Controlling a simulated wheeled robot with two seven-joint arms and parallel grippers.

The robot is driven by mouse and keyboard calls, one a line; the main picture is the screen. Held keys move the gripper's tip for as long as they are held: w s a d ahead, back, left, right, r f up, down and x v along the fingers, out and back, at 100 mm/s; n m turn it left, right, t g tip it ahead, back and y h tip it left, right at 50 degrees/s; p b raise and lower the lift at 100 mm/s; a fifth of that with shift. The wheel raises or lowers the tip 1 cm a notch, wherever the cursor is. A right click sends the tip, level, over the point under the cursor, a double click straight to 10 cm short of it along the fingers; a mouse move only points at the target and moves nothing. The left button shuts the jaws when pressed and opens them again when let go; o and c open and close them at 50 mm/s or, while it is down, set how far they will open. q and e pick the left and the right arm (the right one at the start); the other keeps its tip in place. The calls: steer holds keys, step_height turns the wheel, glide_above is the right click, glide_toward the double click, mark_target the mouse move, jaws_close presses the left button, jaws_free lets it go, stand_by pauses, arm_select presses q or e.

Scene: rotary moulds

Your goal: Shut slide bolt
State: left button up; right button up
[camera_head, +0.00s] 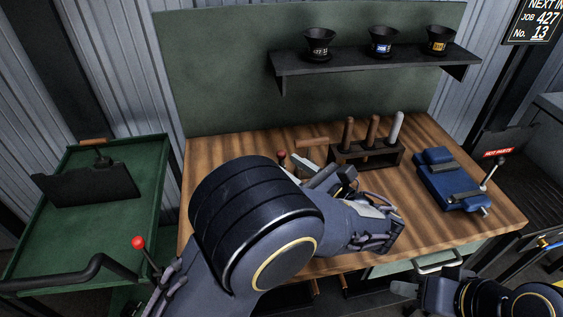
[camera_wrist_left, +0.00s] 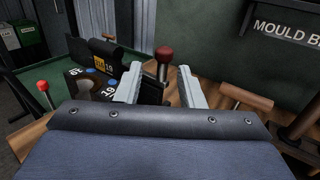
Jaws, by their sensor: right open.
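A dark red knob on a stem (camera_wrist_left: 164,54) stands upright in the left wrist view, in line with the gap between my left fingers. It also shows in the head view (camera_head: 281,156), on the left of the bench. My left gripper (camera_wrist_left: 158,84) is open, one pale finger on each side of the knob's stem; I cannot tell whether they touch it. In the head view my left arm hides much of the bench there. The bolt's sliding part is not clearly visible. My right gripper (camera_head: 398,289) is open and empty at the lower right, in front of the bench.
A tool rack (camera_head: 366,154) with upright handles and a blue vise (camera_head: 450,180) stand on the wooden bench (camera_head: 480,225). A wooden handle (camera_wrist_left: 247,96) lies right of my left fingers. A green cart (camera_head: 130,220) with a red-knobbed lever (camera_head: 138,242) stands left.

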arm_select(q)
steer(key=shift+v, duration=1.75)
